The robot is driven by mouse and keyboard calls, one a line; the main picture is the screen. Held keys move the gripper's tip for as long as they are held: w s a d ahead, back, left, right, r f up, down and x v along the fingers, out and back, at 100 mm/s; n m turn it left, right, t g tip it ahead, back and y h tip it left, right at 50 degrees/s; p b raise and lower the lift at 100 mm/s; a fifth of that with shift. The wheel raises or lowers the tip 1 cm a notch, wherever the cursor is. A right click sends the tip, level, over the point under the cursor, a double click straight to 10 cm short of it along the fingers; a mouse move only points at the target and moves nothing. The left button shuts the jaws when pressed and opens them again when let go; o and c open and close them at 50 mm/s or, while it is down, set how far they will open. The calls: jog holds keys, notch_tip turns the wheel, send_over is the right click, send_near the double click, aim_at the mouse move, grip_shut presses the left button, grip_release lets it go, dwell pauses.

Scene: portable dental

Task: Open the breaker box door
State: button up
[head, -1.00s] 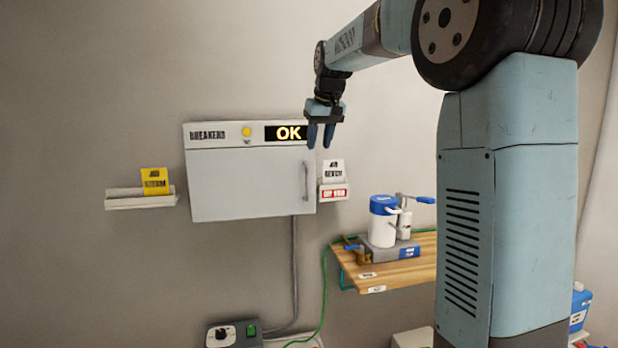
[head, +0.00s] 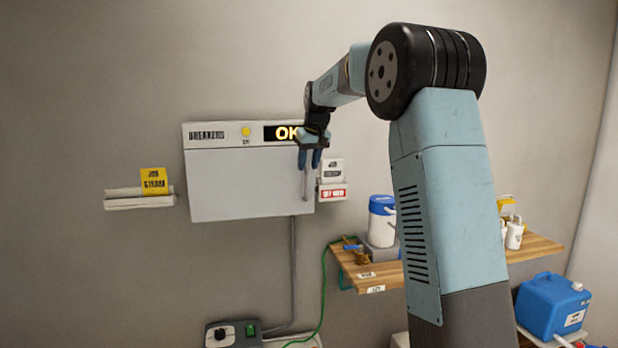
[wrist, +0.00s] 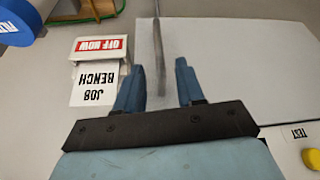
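The breaker box door (head: 240,185) is a light grey panel, shut, on the wall below a strip with "BREAKERS", a yellow light and an "OK" display. Its vertical bar handle (head: 306,185) is at the door's right side, its upper part hidden behind my gripper. My gripper (head: 310,166) is open, fingers pointing down, in front of the handle's top. In the wrist view the handle (wrist: 159,55) reaches down toward the gap between the two blue fingers (wrist: 162,85), with its end between their tips. I cannot tell whether the fingers touch it.
A card holder (head: 333,192) with a "JOB BENCH" card (head: 333,170) is right beside the box. A yellow card (head: 154,181) stands in a tray (head: 138,202) at left. A wooden shelf (head: 385,268) with a blue-white jug (head: 382,222) is below right.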

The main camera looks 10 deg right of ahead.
send_over(306, 196)
jog(key=f, duration=0.5)
jog(key=shift+w+f, duration=0.1)
jog(key=shift+w, duration=0.3)
jog(key=shift+c, duration=0.5)
grip_shut()
